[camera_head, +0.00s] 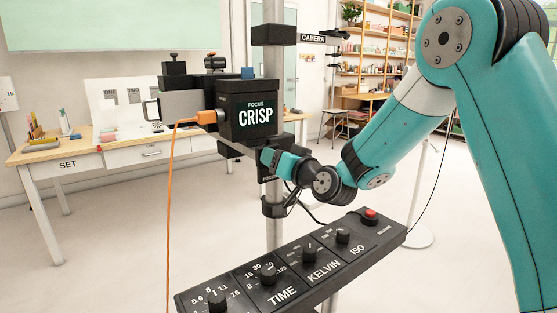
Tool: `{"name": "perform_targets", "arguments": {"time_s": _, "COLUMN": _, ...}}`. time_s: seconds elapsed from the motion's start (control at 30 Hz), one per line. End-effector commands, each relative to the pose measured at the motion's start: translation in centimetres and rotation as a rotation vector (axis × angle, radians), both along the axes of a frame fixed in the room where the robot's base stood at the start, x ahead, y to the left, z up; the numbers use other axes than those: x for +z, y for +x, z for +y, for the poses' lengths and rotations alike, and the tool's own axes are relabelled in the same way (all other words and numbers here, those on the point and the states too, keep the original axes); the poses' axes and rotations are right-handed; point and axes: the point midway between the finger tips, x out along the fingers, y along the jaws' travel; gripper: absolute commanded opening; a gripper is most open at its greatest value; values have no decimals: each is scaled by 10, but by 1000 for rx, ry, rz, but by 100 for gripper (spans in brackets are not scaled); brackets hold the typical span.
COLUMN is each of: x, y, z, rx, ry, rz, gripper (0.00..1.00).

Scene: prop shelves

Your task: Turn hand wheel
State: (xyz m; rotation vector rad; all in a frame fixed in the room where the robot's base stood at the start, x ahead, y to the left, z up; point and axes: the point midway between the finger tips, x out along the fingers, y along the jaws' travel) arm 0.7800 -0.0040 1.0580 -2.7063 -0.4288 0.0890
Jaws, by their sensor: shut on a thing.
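A black camera (252,115) is mounted on a grey vertical post, and its screen reads "FOCUS CRISP". A black block (264,178) with a partly covered "FOCUS" label sits on the post below the camera. My gripper (263,157) reaches in from the right, against this block just under the camera. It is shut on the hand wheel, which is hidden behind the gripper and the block. The fingertips are small and hard to make out.
A black control panel (290,268) with several knobs and a red button (370,213) stands below my arm. An orange cable (171,210) hangs from the camera's left side. A table (110,157) stands behind at left.

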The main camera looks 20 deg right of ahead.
Motion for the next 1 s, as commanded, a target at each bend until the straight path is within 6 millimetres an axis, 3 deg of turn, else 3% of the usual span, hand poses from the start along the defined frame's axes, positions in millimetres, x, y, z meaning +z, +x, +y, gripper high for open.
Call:
{"name": "perform_targets", "arguments": {"time_s": 0.23, "x": 0, "y": 0, "z": -1, "rx": -3, "ry": -1, "rz": -1, "gripper": 30}}
{"name": "perform_targets", "arguments": {"time_s": 0.27, "x": 0, "y": 0, "z": -1, "rx": -3, "ry": -1, "rz": -1, "gripper": 58}}
{"name": "perform_targets", "arguments": {"time_s": 0.37, "x": 0, "y": 0, "z": -1, "rx": -2, "ry": -1, "rz": -2, "gripper": 79}}
{"name": "perform_targets", "arguments": {"time_s": 0.77, "x": -2, "y": -9, "z": -4, "rx": -2, "ry": -1, "rz": 0, "gripper": 79}}
{"name": "perform_targets", "arguments": {"time_s": 1.0, "x": -6, "y": -58, "z": -20, "rx": -5, "ry": 0, "rz": -2, "gripper": 79}}
